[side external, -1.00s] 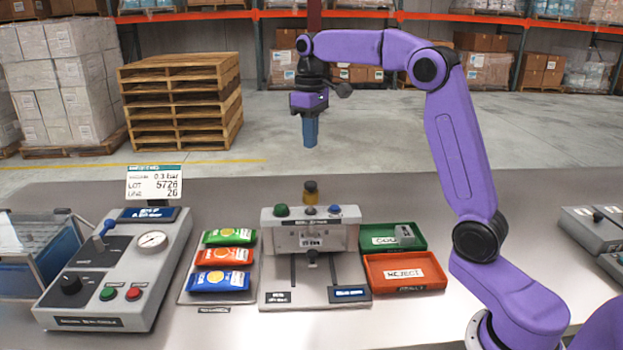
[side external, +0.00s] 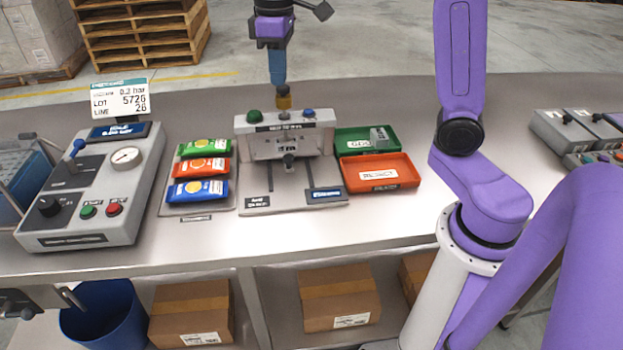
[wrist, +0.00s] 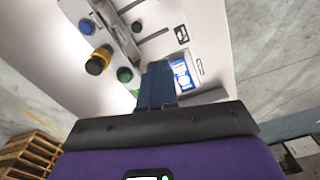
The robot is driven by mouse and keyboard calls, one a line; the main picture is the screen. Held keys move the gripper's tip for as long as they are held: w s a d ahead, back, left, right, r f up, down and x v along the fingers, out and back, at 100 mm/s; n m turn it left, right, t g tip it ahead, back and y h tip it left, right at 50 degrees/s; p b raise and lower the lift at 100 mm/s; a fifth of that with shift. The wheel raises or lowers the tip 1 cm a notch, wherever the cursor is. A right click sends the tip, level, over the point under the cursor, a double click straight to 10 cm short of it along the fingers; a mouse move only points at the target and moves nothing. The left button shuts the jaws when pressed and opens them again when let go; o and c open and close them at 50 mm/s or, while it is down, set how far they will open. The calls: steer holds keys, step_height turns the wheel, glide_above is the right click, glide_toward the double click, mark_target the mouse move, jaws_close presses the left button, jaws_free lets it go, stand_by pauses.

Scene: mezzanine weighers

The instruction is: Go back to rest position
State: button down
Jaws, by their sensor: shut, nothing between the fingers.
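My gripper (side external: 277,82) hangs with its blue fingers pointing down, shut and empty. In the side view its tips appear just above the black-and-yellow knob (side external: 284,101) at the back of the grey weighing station (side external: 265,146). I cannot tell the true gap from this view. In the wrist view the shut blue fingers (wrist: 157,66) stand in front of the bench. The knob (wrist: 97,63) shows to their left, apart from them. A blue packet (wrist: 181,73) shows just beyond the fingers on the right. My upper arm is cut off by the top of the side view.
A control box (side external: 82,180) with lever and gauge stands further left. Boxes (side external: 338,297) and a blue bin (side external: 101,312) are below.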

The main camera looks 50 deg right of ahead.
steer(key=s+a+f+n, duration=0.1)
steer(key=s+f+n, duration=0.2)
steer(key=s, duration=1)
steer(key=s+f+n, duration=0.3)
steer(key=s+f, duration=0.4)
steer(key=s, duration=0.7)
steer(key=shift+s+a+f+n, duration=0.15)
steer(key=shift+a+f+n, duration=0.15)
steer(key=shift+a+f, duration=0.05)
stand_by(2.5)
